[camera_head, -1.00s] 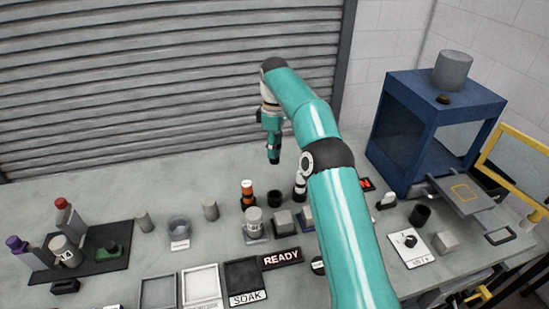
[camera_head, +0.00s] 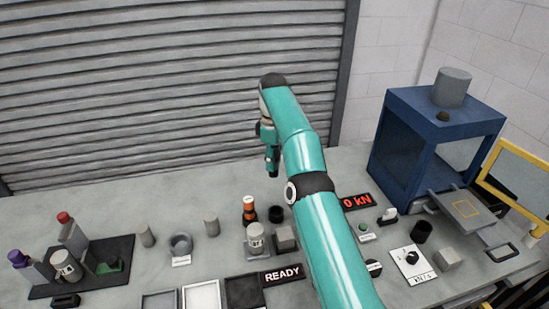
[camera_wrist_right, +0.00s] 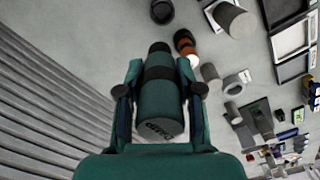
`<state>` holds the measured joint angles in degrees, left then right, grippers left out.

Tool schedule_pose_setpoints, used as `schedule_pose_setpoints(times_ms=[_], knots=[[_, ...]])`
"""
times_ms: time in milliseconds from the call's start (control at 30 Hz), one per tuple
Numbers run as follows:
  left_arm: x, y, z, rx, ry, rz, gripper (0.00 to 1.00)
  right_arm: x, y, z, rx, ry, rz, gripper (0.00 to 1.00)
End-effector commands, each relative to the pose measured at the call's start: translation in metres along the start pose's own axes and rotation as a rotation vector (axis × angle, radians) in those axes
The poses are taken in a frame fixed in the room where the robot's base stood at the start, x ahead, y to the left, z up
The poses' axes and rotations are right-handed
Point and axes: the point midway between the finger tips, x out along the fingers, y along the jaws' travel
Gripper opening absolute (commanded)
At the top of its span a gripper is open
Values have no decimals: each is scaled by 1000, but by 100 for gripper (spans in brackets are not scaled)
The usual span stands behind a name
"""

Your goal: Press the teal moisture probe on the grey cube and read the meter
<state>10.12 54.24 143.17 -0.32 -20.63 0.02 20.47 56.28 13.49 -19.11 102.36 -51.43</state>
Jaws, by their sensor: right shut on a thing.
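The teal moisture probe (camera_wrist_right: 162,100), a thick cylinder with dark bands and a black end, is between the fingers of my right gripper (camera_wrist_right: 158,88), which is shut on it. In the head view my right gripper (camera_head: 270,150) points down and holds the probe above the bench, behind the row of small items. A grey cube (camera_head: 286,236) sits on the bench beside a pale jar, partly near my arm. My left gripper is not in view.
A blue press frame (camera_head: 405,150) stands at the right, with a yellow guard (camera_head: 515,177) beside it. A red "0 kN" display (camera_head: 357,202), a dial plate (camera_head: 412,266) and a READY sign (camera_head: 284,274) lie on the bench. The back of the bench is mostly clear.

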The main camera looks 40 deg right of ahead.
Motion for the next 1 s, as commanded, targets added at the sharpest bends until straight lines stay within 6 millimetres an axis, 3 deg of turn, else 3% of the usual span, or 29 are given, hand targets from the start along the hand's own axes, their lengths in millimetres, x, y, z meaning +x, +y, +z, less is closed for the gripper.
schedule_pose_setpoints(times_ms=[467,1000], knots=[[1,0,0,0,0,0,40,26,-5,-4,-1,-2,0,1],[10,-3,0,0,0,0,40,69,-47,20,-17,0,3,1]])
